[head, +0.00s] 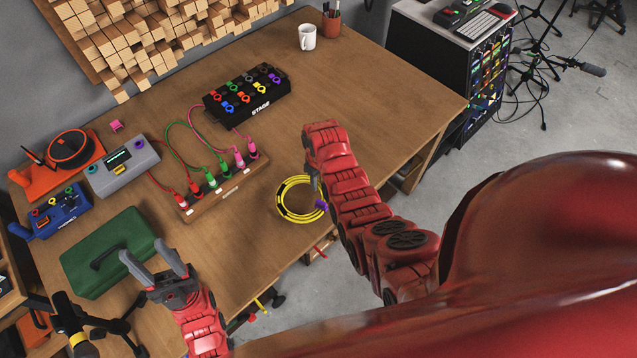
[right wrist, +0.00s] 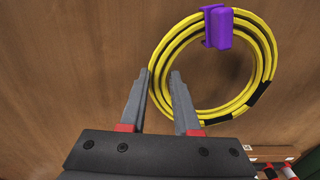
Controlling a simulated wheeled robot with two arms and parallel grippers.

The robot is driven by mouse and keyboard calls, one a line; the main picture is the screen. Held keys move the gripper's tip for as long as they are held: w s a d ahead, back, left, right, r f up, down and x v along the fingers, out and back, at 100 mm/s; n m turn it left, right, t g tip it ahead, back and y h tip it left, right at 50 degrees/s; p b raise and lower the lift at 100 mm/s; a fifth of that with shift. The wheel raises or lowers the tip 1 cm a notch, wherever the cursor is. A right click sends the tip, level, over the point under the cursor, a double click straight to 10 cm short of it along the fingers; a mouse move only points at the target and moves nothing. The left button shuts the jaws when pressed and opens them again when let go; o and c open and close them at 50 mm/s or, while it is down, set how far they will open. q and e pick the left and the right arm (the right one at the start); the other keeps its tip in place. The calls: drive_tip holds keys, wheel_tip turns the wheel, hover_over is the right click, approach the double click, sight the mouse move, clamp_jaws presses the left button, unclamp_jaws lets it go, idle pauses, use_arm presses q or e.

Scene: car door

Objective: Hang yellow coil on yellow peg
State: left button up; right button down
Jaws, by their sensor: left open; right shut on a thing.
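The yellow coil (head: 282,208), with black bands and a purple clip (head: 322,205), is over the right part of the wooden table near its front edge. My right gripper (head: 314,182) is at its right side. In the right wrist view, the near side of the coil (right wrist: 268,65) runs between the two fingers of my right gripper (right wrist: 160,82), which are shut on it. My left gripper (head: 143,252) is open and empty beside the green case. A small yellow peg-like piece (head: 262,305) sticks out below the table's front edge; it is partly hidden.
A green case (head: 108,250), a wooden block with colored plugs (head: 225,190) and a black stage box (head: 247,95) stand on the table (head: 350,100). A red peg-like piece (head: 320,251) shows at the front edge. The table's back right is mostly clear.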

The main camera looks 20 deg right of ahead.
drive_tip(key=shift+f, duration=0.65)
drive_tip(key=shift+f+p, duration=0.45)
drive_tip(key=shift+p, duration=0.05)
drive_tip(key=shift+f, duration=0.2)
drive_tip(key=c, duration=0.6)
unclamp_jaws()
drive_tip(key=shift+r, duration=0.1)
drive_tip(key=shift+c, duration=0.2)
drive_tip(key=shift+s, duration=0.1)
